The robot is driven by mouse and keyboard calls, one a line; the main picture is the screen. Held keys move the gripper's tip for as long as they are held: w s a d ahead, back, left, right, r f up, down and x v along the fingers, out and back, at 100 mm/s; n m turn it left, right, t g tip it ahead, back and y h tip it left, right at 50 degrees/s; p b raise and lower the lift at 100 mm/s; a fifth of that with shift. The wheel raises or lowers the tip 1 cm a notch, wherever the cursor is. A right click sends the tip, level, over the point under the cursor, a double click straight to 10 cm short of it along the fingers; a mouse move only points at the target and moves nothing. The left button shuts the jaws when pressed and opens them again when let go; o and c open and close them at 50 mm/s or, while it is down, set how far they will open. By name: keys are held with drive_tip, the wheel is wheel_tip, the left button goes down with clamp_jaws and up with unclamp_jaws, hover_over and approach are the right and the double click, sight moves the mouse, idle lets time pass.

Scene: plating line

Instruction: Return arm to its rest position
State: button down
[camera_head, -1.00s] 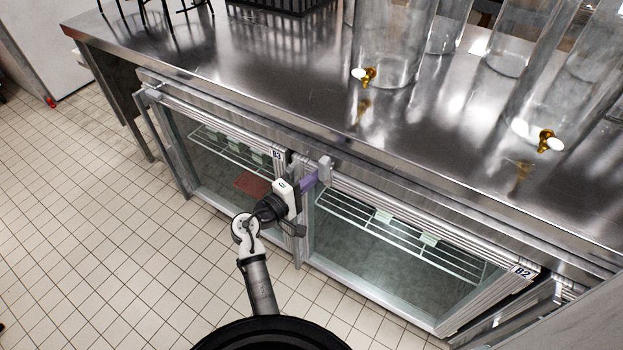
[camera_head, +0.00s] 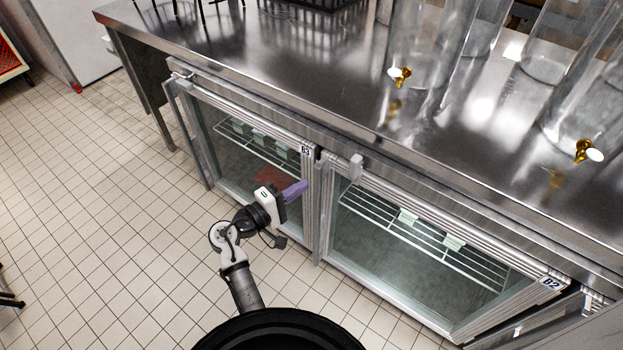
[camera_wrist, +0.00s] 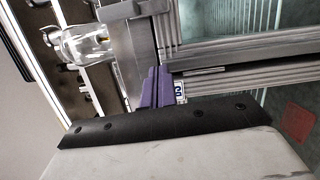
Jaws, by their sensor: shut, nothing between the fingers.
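My arm reaches up from the bottom of the head view. My gripper (camera_head: 296,190) has purple fingers, which are shut with nothing between them. It is in front of the glass-door fridge under the steel counter, near the post between the left door (camera_head: 240,150) and the right door (camera_head: 420,245). In the head view the fingers appear over the right part of the left door; I cannot tell the exact gap. In the wrist view the purple fingers (camera_wrist: 155,88) point toward the counter edge and door frames. Both doors look closed.
Glass dispensers with gold taps (camera_head: 400,74) stand on the steel counter (camera_head: 300,75). A black crate (camera_head: 318,12) is at the back. Door handle brackets (camera_head: 356,166) stick out near the gripper. The tiled floor (camera_head: 110,220) to the left is mostly clear. A red-edged rack (camera_head: 10,60) shows at far left.

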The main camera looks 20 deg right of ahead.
drive_tip(key=shift+s+a, duration=0.15)
drive_tip(key=shift+a, duration=0.1)
idle(0.4)
